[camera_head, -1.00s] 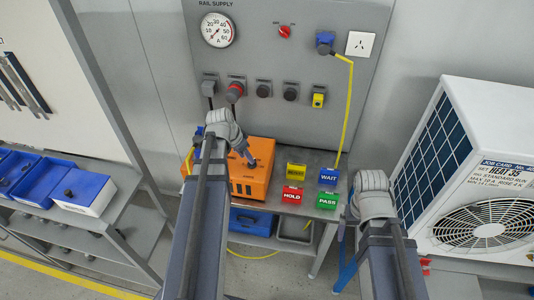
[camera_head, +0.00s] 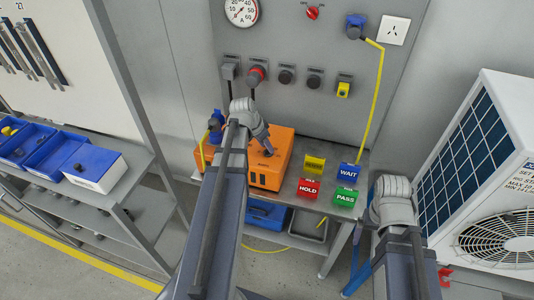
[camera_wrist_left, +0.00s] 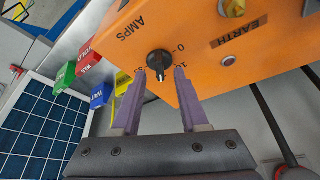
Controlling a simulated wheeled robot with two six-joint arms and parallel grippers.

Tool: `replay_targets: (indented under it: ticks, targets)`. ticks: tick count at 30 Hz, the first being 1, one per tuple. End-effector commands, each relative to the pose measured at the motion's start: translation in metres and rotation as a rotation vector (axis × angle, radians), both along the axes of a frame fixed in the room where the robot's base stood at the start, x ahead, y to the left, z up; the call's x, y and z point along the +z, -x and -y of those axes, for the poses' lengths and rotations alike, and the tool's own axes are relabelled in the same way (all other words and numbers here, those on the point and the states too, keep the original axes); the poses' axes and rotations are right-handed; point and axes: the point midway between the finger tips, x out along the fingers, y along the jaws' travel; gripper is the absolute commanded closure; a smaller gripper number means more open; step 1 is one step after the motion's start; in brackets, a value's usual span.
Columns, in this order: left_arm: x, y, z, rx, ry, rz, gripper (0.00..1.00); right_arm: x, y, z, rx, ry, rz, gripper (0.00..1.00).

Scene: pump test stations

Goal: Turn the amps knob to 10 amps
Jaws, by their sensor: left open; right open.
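The orange tester box (camera_head: 285,150) sits on the bench shelf. In the left wrist view its amps knob (camera_wrist_left: 159,62) is black with a white pointer mark facing toward my gripper. The AMPS label and scale figures are printed around it, partly covered by my fingers. My left gripper (camera_wrist_left: 160,72) is open, its two purple fingertips on either side of the knob; I cannot tell whether they touch it. In the head view the left gripper (camera_head: 264,140) is over the box. My right gripper (camera_head: 358,232) is empty near the bench's right end, mostly hidden by its wrist.
HOLD (camera_head: 308,188), WAIT (camera_head: 348,171) and PASS (camera_head: 345,198) blocks and a yellow block (camera_head: 315,164) stand right of the box. A grey panel (camera_head: 300,105) with sockets rises behind. A white air-conditioning unit (camera_head: 499,120) stands at right; blue bins (camera_head: 52,153) at left.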

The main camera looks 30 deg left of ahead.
Motion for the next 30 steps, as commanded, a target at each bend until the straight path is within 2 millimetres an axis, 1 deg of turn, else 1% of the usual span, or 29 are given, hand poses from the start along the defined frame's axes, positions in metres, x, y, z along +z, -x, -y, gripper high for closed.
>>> replay_targets:
  ticks: [1,4,14,26,30]
  targets:
    - [-0.0121,-0.0033,0.0004,0.000,0.000,0.000,0.56,-0.0120,0.0000,0.0000,0.000,0.000,0.000,0.09]
    - [-0.0185,-0.0064,0.0013,0.001,0.000,0.000,0.56,-0.0186,0.0000,0.0001,0.000,0.000,0.000,0.09]
    - [-0.0192,-0.0078,0.0021,0.001,-0.001,0.000,0.56,-0.0191,0.0000,0.0000,0.000,0.000,0.000,0.09]
    - [-0.0193,-0.0076,0.0021,0.001,0.000,0.000,1.00,-0.0192,0.0000,0.0000,0.000,0.000,0.000,0.09]
    - [-0.0193,-0.0076,0.0021,0.001,0.000,0.000,1.00,-0.0192,-0.0001,0.0000,0.000,0.000,0.000,0.09]
